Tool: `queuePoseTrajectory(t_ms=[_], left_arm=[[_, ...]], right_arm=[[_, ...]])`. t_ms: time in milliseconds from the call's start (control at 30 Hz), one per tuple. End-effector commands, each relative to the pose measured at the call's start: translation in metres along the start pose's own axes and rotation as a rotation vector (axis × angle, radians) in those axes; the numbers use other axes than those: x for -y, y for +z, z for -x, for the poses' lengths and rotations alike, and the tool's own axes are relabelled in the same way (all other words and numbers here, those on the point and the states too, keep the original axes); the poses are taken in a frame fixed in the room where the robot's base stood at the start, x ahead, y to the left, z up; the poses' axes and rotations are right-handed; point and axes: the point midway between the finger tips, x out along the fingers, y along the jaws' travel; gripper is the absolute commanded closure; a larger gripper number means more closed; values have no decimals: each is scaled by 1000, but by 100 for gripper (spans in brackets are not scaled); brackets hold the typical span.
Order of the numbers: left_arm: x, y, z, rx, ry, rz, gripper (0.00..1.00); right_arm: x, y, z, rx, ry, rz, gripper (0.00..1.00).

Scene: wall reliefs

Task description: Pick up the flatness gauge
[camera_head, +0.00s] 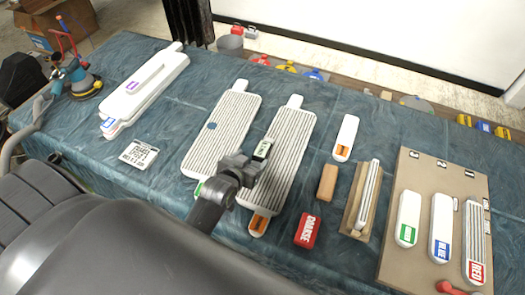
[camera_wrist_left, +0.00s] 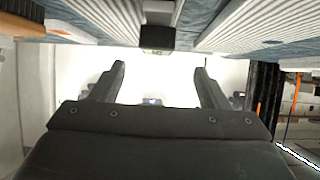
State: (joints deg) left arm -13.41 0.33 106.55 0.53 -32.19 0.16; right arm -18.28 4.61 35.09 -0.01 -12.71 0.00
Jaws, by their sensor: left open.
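A small dark device with a pale green-edged face, which I take to be the flatness gauge (camera_head: 263,149), sits at the ribbed white board (camera_head: 280,155) in the middle of the table. My left gripper (camera_head: 243,165) is just to its lower left in the head view, over the gap between two ribbed boards. In the left wrist view the two fingers (camera_wrist_left: 159,72) are apart with nothing gripped. A dark block (camera_wrist_left: 157,38), probably the gauge, shows beyond the fingertips between ribbed surfaces. Whether the fingers touch it cannot be told. My right gripper is not visible.
A second ribbed board (camera_head: 222,130) lies to the left. Stacked white boards (camera_head: 145,88) and a printed card (camera_head: 139,155) are further left. An orange-brown block (camera_head: 327,182), a red block (camera_head: 307,231) and a brown panel (camera_head: 450,180) with labelled pieces lie right.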

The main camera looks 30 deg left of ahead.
Motion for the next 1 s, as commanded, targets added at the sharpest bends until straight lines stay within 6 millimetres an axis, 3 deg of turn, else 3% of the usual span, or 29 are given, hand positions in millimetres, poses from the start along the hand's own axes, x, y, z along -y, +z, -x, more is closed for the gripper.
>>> queuePoseTrajectory(t_ms=[300, 667, 1000], left_arm=[[0, -1, -44, 0, 0, -1, 31], [-1, -1, -63, 0, 0, 0, 31], [-4, 1, -99, 0, 0, -1, 31]], right_arm=[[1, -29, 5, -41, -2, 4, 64], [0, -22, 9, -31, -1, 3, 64], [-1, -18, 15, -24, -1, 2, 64]])
